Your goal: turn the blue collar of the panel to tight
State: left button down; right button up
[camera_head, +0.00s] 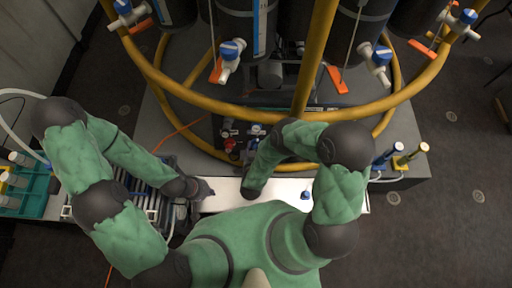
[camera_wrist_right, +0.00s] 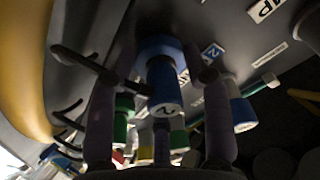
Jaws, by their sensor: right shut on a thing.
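The blue collar (camera_wrist_right: 158,48) is in the middle of the right wrist view, against the grey panel (camera_wrist_right: 240,40). A blue cylindrical part with a white end marked 2 extends from it toward the camera. My right gripper (camera_wrist_right: 153,78) has one finger on each side of the collar and is shut on it. In the head view the right fingers and the held collar are hidden, with my right arm over part of the panel area. My left gripper (camera_head: 203,190) is low over the left end of the white surface; its finger opening is too small to tell.
Another blue part (camera_wrist_right: 241,112) is right of the held one, and a green part (camera_wrist_right: 123,118) is left. A yellow ring rail (camera_head: 215,103) curves overhead, with hanging tanks (camera_head: 248,30). A teal rack (camera_head: 35,190) stands far left. Dark floor lies at right.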

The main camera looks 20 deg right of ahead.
jog(key=m, duration=0.2)
jog(key=w+r+m, duration=0.1)
jog(key=m, duration=0.1)
jog(key=shift+g+h+p, duration=0.3)
jog(key=shift+p, duration=0.1)
jog(key=m+p, duration=0.1)
jog(key=m, duration=0.4)
jog(key=shift+d+g, duration=0.1)
jog(key=shift+g, duration=0.3)
jog(key=m+p, duration=0.1)
jog(key=m, duration=0.2)
jog(key=shift+m, duration=0.3)
jog(key=shift+d+f+m+g+p, duration=0.15)
jog(key=shift+m+g+p, duration=0.25)
jog(key=shift+m, duration=1.4)
jog(key=o, duration=1)
jog(key=shift+s, duration=0.1)
jog(key=shift+c, duration=0.2)
jog(key=shift+o, duration=0.8)
jog(key=shift+s+f, duration=0.1)
